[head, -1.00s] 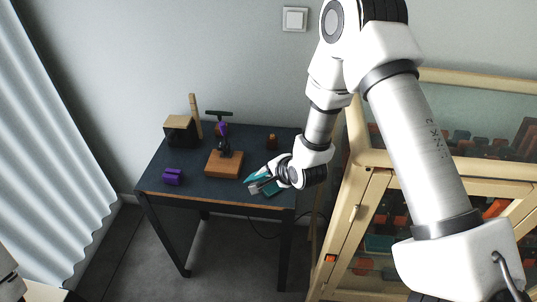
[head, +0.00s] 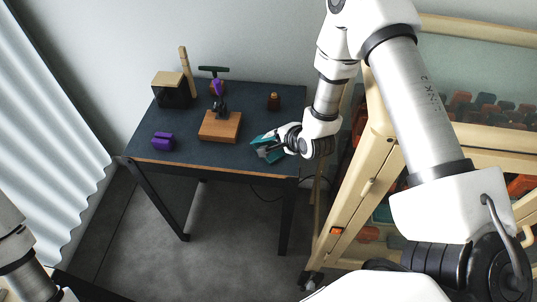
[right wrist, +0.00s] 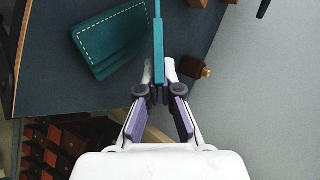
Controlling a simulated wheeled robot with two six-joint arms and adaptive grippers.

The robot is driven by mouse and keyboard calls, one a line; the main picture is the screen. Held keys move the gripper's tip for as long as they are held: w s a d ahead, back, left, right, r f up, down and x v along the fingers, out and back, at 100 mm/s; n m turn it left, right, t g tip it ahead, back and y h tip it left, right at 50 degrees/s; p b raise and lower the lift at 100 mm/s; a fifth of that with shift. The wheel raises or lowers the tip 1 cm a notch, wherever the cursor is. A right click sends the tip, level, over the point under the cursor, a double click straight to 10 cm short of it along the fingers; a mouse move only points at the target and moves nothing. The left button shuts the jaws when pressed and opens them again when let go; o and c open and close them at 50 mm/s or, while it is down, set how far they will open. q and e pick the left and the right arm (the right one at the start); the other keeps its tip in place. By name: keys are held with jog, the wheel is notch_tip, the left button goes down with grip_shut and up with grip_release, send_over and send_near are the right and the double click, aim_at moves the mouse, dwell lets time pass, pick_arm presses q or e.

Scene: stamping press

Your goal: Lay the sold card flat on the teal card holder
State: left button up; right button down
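The teal card holder (right wrist: 115,40), with pale stitching along its edge, lies on the dark table in the right wrist view. My right gripper (right wrist: 159,90) is shut on a thin teal card (right wrist: 158,40), seen edge-on beside the holder; its printing does not show. In the head view my right gripper (head: 268,151) is low over the table's right front part, by teal surfaces (head: 262,142); I cannot tell holder from card there. Whether the card touches the holder is unclear. My left arm shows at the lower left, but its gripper is out of view.
A wooden block (head: 220,127) with a stamping press stands mid-table. A purple object (head: 163,141) lies at front left, a black box with a wooden top (head: 172,90) behind it. A small brown bottle-like item (head: 273,101) stands at back right. A wooden-framed cabinet (head: 365,190) is right.

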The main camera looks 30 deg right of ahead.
jog(key=shift+s+a+f, duration=0.1)
jog(key=shift+f, duration=0.05)
jog(key=c, duration=1.5)
grip_release()
jog(key=shift+f, duration=0.1)
jog(key=shift+s+r+p, duration=0.2)
jog(key=shift+r+p, duration=0.15)
jog(key=shift+r, duration=0.05)
jog(key=p+v, duration=0.3)
jog(key=v, duration=0.4)
